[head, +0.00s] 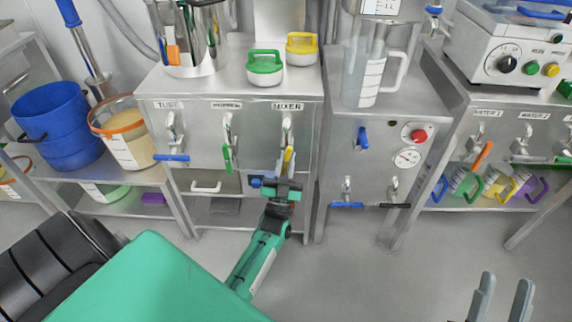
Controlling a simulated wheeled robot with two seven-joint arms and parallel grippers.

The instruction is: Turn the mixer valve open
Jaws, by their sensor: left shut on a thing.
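The mixer valve (287,128) is a metal tap under the MIXER label, at the right of the steel cabinet front. Its yellow handle (290,155) hangs down, nearly upright. My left gripper (284,170) reaches up from below and is shut on the yellow handle, hiding its lower part. My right gripper (502,297) is at the bottom right, with its two grey fingers apart and empty, far from the valve.
The tube valve (171,125) has a blue handle lying level; the middle valve's green handle (227,158) hangs down close by. A cabinet with a red button (419,135) and gauge stands to the right. Blue buckets (58,125) stand left. The floor in front is clear.

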